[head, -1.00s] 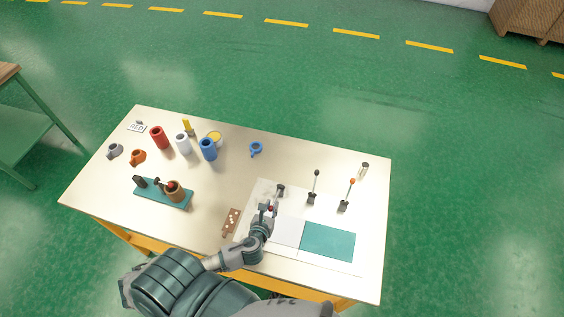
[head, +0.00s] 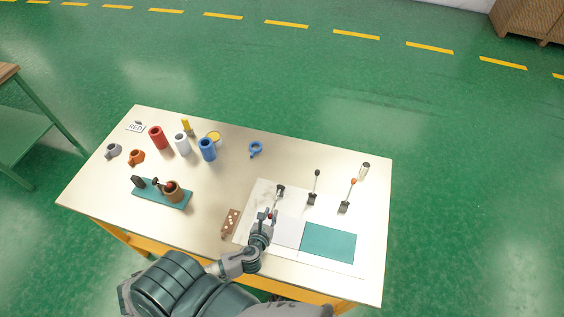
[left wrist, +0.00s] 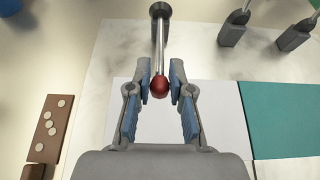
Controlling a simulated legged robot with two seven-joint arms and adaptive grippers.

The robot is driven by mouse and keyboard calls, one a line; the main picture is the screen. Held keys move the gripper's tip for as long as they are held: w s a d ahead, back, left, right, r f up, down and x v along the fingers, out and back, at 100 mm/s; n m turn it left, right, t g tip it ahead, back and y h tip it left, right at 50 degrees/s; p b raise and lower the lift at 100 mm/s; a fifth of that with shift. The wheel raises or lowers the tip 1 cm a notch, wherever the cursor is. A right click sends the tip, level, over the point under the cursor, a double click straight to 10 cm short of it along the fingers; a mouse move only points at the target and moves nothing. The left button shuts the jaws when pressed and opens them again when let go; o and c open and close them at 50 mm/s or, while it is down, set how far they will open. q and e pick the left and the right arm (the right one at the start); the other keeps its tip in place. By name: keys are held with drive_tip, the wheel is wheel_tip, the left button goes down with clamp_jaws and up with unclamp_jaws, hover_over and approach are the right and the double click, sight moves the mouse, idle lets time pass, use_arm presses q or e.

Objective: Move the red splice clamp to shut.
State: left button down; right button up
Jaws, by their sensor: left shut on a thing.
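The red splice clamp (head: 280,190) is a small lever on a dark base on the white panel, with a shiny rod ending in a red ball. In the left wrist view its rod (left wrist: 160,50) runs down from the top, and the red ball knob (left wrist: 159,87) sits between the fingertips. My left gripper (head: 266,217) is shut on this knob, and in the left wrist view its fingers (left wrist: 159,80) stand on either side of it. The rod leans toward the table's front edge. My right gripper is not in view.
Two more levers, one black-knobbed (head: 316,186) and one orange-tipped (head: 348,195), stand to the right. A teal pad (head: 328,242) lies in front of them. A brown block with pale dots (head: 230,222) is left of the gripper. Coloured cylinders (head: 182,144) stand at the back left.

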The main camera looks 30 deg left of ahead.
use_arm(q)
drive_tip(key=shift+s+f+b, duration=0.15)
drive_tip(key=shift+f+b, duration=0.1)
drive_tip(key=shift+f, duration=0.45)
drive_tip(key=shift+s+f+b, duration=0.1)
drive_tip(key=shift+f+b, duration=0.1)
drive_tip(key=shift+f, duration=0.55)
drive_tip(key=shift+f+b, duration=0.3)
drive_tip(key=shift+f, duration=0.15)
drive_tip(key=c, duration=1)
unclamp_jaws()
drive_tip(key=shift+o, duration=0.2)
drive_tip(key=shift+r, duration=0.1)
